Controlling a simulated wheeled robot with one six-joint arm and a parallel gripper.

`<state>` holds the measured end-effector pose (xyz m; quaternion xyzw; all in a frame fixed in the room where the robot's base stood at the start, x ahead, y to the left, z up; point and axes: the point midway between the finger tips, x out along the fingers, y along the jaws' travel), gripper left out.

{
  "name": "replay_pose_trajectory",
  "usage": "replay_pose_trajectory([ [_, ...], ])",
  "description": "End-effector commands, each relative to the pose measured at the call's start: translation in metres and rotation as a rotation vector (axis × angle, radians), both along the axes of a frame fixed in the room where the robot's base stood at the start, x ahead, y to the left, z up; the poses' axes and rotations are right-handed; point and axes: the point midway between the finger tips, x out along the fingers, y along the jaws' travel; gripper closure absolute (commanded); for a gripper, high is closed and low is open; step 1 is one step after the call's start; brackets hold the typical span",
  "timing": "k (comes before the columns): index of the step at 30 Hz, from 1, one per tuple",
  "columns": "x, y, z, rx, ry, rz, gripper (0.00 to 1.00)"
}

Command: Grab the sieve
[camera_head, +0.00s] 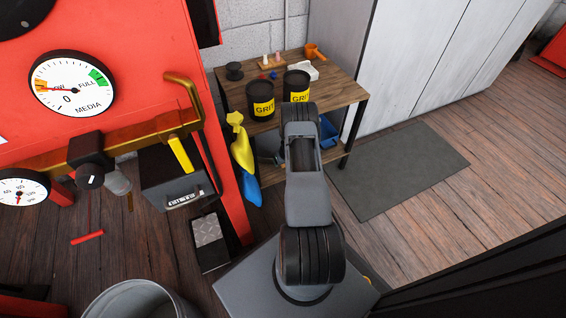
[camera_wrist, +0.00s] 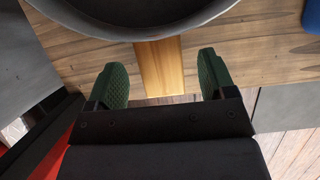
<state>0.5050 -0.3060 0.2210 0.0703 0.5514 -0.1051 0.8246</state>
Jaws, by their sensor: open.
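A round, dark grey pan-like thing with a flat wooden handle, which looks like the sieve (camera_wrist: 140,18), is at the top of the wrist view, cut off by the frame edge. Its handle points toward my gripper (camera_wrist: 163,76). The gripper is open, with one green ribbed finger on each side of the handle. Gaps show between the handle and both fingers in this view; I cannot tell the height between them. In the head view my arm hides the gripper, and I cannot make out the sieve for certain.
A wooden shelf unit (camera_head: 342,88) holds two black GRIT buckets (camera_head: 260,100) on top. A blue bin (camera_head: 328,132) is on its lower shelf. A red cabinet (camera_head: 120,30) with gauges stands at left. A grey mat (camera_head: 400,170) lies on open floor at right.

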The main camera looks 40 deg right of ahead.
Motion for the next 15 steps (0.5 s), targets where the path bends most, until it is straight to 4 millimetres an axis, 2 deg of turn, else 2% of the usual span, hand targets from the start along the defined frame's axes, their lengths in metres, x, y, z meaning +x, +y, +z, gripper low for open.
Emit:
replay_pose_trajectory([
  [1,0.002,0.0,-0.007,0.0,0.0,0.002,0.23],
  [6,0.007,-0.001,-0.018,0.001,0.0,0.0,0.23],
  [15,0.009,-0.002,-0.021,0.0,-0.001,0.0,0.23],
])
